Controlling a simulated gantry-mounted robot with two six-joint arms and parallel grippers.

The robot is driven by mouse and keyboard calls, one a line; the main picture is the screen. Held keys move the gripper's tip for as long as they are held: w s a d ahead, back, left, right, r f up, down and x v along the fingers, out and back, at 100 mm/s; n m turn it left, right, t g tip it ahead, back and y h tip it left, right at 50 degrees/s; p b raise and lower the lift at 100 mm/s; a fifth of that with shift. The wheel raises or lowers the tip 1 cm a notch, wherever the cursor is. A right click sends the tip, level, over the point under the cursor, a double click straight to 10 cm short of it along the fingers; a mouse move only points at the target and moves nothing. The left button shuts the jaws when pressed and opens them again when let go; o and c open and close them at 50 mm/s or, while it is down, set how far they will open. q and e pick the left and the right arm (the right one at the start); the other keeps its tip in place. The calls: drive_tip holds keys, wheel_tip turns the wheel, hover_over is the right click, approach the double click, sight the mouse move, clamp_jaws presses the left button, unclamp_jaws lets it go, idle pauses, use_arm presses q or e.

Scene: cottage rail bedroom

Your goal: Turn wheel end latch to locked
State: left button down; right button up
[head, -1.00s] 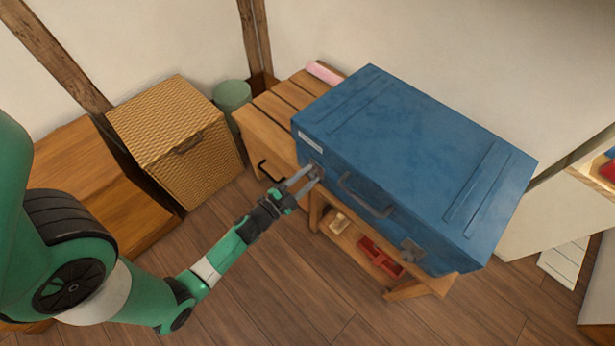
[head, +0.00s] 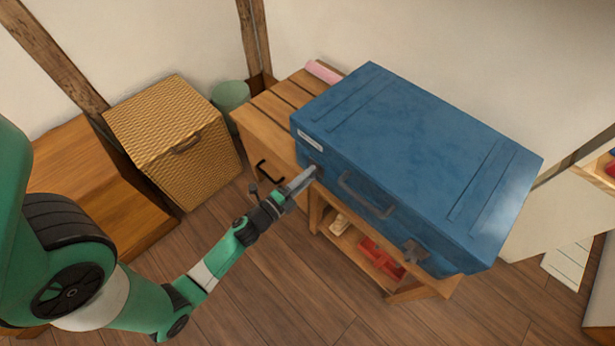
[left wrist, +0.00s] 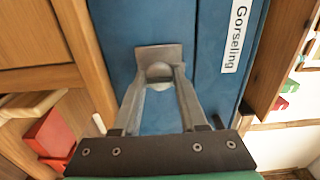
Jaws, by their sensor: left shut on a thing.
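A blue trunk (head: 420,150) with a white name label (head: 311,139) lies closed on a wooden bench. My left gripper (head: 313,171) is at the front latch near the label end. In the left wrist view, its fingertips (left wrist: 160,76) are shut on the latch's rounded grey part (left wrist: 158,70), in front of a metal plate (left wrist: 158,53). The fingers hide part of this latch, and its exact setting is hard to tell. A second latch (head: 413,252) is on the same front face, towards the right end. My right gripper is out of view.
A dark carrying handle (head: 366,197) sits between the latches, right of my gripper. The slatted bench (head: 285,105) has a drawer handle (head: 268,172) close to my wrist. A wicker box (head: 165,135) stands left. Red items (head: 378,257) lie on the lower shelf.

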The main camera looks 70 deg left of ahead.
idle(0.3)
use_arm(q)
drive_tip(key=shift+c, duration=2.4)
unclamp_jaws()
drive_tip(key=p+v, duration=0.2)
drive_tip(key=v, duration=0.9)
drive_tip(key=shift+s+p, duration=0.35)
drive_tip(key=shift+d, duration=0.15)
